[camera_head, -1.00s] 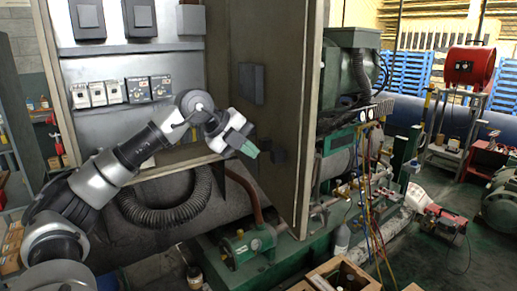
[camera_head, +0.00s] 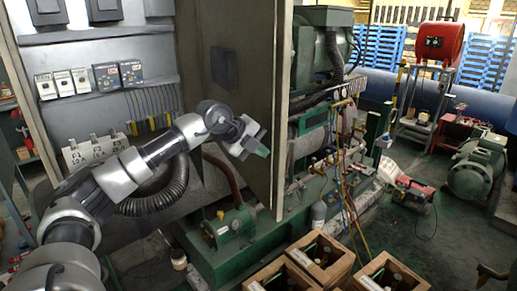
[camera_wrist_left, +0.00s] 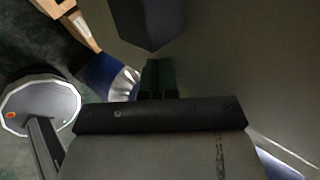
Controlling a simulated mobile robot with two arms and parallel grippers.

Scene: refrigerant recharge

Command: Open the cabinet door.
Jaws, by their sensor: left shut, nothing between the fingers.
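The grey cabinet door (camera_head: 250,85) stands wide open in the head view, swung out to the right of the cabinet (camera_head: 100,40). Its inner face shows, with a dark block (camera_head: 223,68) on it. My left gripper (camera_head: 262,152) is in front of the lower part of this inner face, near the free edge. Its green fingers are shut and empty. In the left wrist view the fingers (camera_wrist_left: 158,78) are together close to the door's surface (camera_wrist_left: 250,70), below a dark block (camera_wrist_left: 155,22). I cannot tell whether they touch the door. My right gripper is not in view.
Green machinery with hoses (camera_head: 335,150) stands just right of the door. Wooden crates (camera_head: 325,255) with bottles are on the floor at the lower middle. A green motor (camera_head: 475,165) stands at the right. Floor between crates and motor is mostly clear.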

